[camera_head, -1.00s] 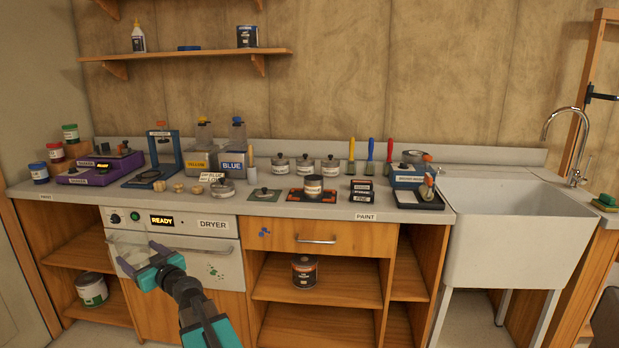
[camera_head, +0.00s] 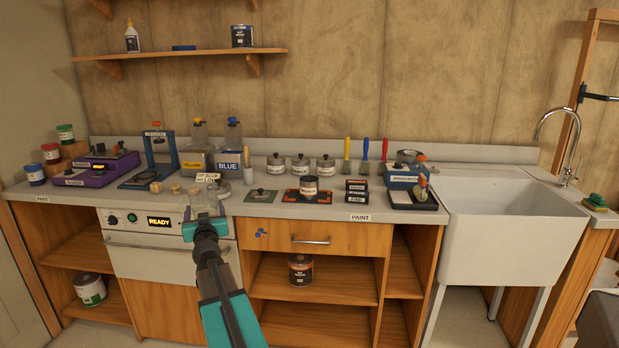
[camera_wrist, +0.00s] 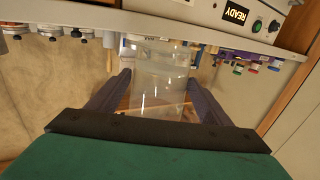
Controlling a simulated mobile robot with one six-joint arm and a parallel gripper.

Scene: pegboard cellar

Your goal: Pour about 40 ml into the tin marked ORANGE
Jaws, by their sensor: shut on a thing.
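My gripper (camera_head: 206,214) is shut on a clear, see-through beaker (camera_wrist: 158,88), held at the counter's front edge above the dryer. The beaker stands between both dark fingers in the wrist view; I cannot tell how much liquid is in it. A small tin (camera_head: 309,184) with a pale label sits on an orange-edged mat to the right of my gripper.
Yellow (camera_head: 196,162) and blue (camera_head: 229,161) labelled dispensers stand at the back. A green mat (camera_head: 261,197) lies between my gripper and the orange-edged mat. A purple device (camera_head: 96,170) is at left. Brushes (camera_head: 365,155), a grey-blue device (camera_head: 402,182) and a sink (camera_head: 503,212) are at right.

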